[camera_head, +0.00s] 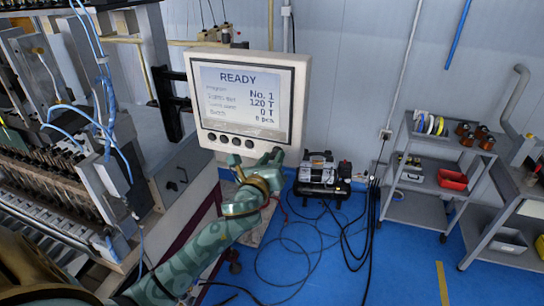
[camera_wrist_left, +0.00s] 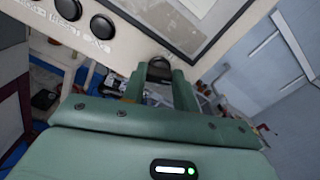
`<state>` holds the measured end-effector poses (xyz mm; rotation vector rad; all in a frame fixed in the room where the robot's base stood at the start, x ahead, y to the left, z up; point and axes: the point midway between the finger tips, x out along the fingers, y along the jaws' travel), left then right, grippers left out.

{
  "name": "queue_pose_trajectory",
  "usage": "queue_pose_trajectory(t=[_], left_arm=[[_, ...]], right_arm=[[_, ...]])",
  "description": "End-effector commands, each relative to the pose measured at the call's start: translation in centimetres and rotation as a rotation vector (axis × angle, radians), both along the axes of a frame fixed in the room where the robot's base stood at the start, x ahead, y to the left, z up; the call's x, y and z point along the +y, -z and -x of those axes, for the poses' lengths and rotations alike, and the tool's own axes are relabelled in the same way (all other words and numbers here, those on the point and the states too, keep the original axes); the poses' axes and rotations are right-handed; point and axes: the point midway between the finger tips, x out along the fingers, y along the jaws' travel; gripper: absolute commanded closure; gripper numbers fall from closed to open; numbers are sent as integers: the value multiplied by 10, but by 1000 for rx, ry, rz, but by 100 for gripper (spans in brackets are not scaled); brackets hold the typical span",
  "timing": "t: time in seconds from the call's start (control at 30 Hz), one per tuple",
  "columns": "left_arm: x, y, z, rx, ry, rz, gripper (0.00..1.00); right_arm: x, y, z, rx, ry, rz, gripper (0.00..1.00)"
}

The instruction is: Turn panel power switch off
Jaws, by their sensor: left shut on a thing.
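The control panel (camera_head: 290,100) is a pale box with a lit screen that reads READY. A row of black knobs (camera_head: 236,141) runs along its lower edge, and two of them show large in the left wrist view (camera_wrist_left: 102,26). My left gripper (camera_head: 275,157) is at the panel's lower right corner. In the left wrist view its two green fingers (camera_wrist_left: 160,78) are closed around a dark round knob (camera_wrist_left: 159,66) at the panel's lower edge, which I take to be the power switch. The fingers hide its sides. My right gripper is not in view.
A winding machine (camera_head: 50,190) with blue hoses fills the left. A black compressor (camera_head: 322,175) stands on the blue floor behind the panel, with loose cables (camera_head: 345,235) beside it. A grey cart (camera_head: 420,205) stands at the right.

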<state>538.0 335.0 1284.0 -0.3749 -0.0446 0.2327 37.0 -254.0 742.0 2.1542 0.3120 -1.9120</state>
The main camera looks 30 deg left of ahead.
Motion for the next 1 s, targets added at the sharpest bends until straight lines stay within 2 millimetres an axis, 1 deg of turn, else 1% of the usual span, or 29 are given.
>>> queue_pose_trajectory(t=[0.03, 0.2, 1.0], left_arm=[[0, -1, 0, -9, 0, 45, 94], [1, 0, 0, -46, 0, 203, 94], [3, 4, 1, -219, -2, 922, 94]], right_arm=[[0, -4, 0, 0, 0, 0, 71], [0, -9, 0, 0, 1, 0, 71], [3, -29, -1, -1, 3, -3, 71]])
